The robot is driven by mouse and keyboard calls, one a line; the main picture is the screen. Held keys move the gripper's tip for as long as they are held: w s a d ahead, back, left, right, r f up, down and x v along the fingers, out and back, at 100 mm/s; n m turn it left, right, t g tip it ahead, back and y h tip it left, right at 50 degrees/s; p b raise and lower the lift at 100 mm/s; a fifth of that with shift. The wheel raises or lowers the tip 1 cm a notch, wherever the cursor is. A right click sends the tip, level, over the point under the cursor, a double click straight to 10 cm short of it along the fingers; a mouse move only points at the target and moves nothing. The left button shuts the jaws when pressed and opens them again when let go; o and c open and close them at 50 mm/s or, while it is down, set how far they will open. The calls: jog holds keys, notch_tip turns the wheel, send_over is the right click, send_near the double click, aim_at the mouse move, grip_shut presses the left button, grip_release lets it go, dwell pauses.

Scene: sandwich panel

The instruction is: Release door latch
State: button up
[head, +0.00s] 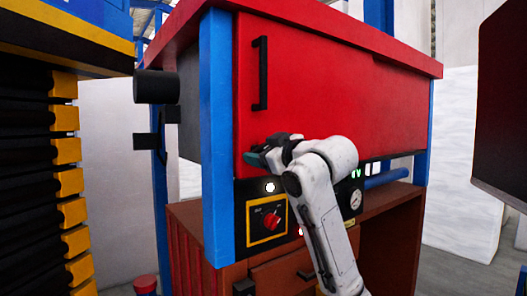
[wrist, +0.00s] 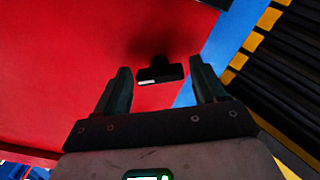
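The red door (head: 330,90) of the cabinet is shut and has a long black vertical handle (head: 260,73) near its left edge. My gripper (head: 256,157) is at the door's lower left corner, below the handle. In the wrist view my gripper (wrist: 158,67) is open, with a dark finger on each side. A small black latch (wrist: 160,74) with a pale strip on it stands out from the red door between the fingertips, with visible gaps to both fingers. In the head view my gripper and wrist hide the latch.
Below the door is a black control panel with a red knob (head: 271,222) and a round gauge (head: 355,200). A blue post (head: 217,130) borders the door on the left. A black and yellow rack (head: 67,150) stands at the left. A dark panel (head: 503,110) is at the right.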

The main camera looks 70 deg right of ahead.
jog(key=c, duration=0.8)
jog(key=m+p, duration=0.2)
jog(key=shift+w+a+r+m+p, duration=0.1)
jog(key=shift+r+m+p, duration=0.1)
jog(key=shift+m+p, duration=0.95)
jog(key=shift+m, duration=0.15)
jog(key=shift+f+m, duration=0.2)
jog(key=shift+m, duration=0.4)
jog(key=o, duration=1)
jog(key=shift+o, duration=0.2)
jog(key=b+v, duration=0.3)
jog(key=v, duration=0.8)
jog(key=shift+b, duration=0.35)
